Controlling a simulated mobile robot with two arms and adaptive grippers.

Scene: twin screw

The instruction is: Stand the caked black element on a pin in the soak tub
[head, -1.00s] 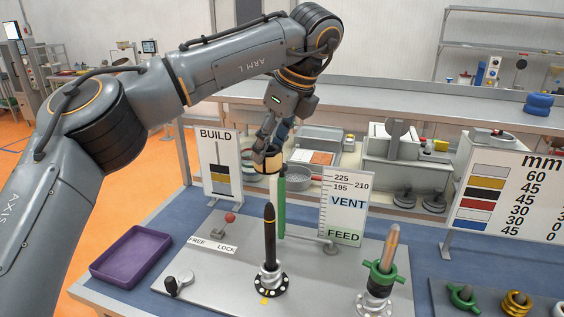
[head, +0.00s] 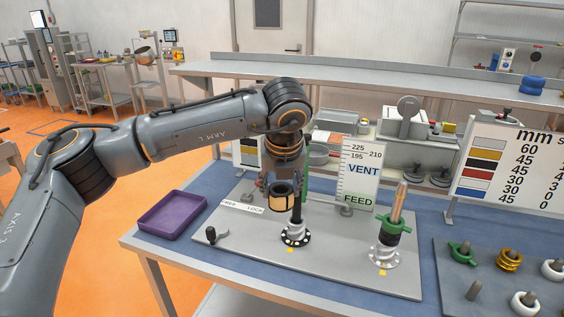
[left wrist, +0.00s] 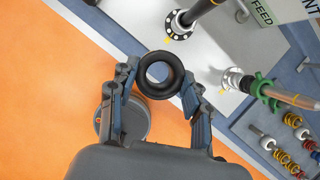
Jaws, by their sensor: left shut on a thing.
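My left gripper (head: 281,186) is shut on a ring-shaped element (head: 281,198), tan on its side and black at its rim in the head view. In the left wrist view the element (left wrist: 146,89) is a thick black ring between the two fingers, its hole facing the camera. It is held in the air, to the left of the upright black shaft (head: 297,212) and apart from it in the wrist view. I cannot make out a soak tub with pins. My right gripper is not in view.
An empty purple tray (head: 171,213) lies on the blue table at left. A second upright rod with a green collar (head: 392,229) stands on the grey plate (head: 345,270). Green, gold and white parts lie on a dark board (head: 455,283) at right. A VENT/FEED sign (head: 361,175) stands behind.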

